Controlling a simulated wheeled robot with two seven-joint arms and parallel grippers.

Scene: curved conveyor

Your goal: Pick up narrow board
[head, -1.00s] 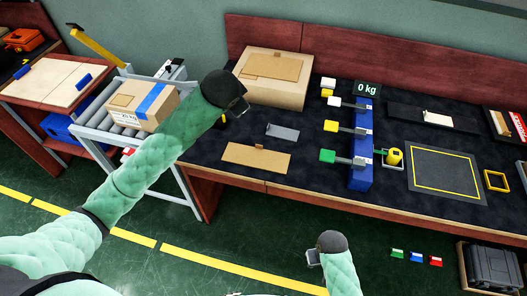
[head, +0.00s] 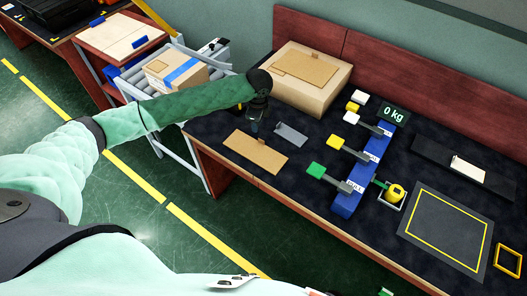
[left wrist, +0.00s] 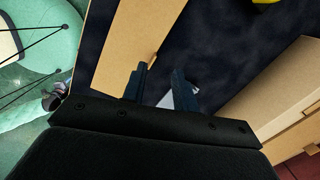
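A long, flat tan board (head: 256,152) with a small tab lies on the dark table near its front edge. It also shows at the left of the left wrist view (left wrist: 130,45). A smaller grey plate (head: 291,134) with a tab lies behind and right of it. My left gripper (head: 254,127) points down above the table, behind the tan board and left of the grey plate. In the left wrist view its two fingers (left wrist: 161,88) are apart, with part of the grey plate (left wrist: 166,100) visible beyond them. No thing is held. My right gripper is not in view.
A large cardboard box (head: 312,85) with a tan board on its lid stands close behind my left gripper. A blue stand (head: 360,172) with several arms and the yellow tape measure (head: 396,192) are to the right. A roller conveyor (head: 150,85) carries another box at left.

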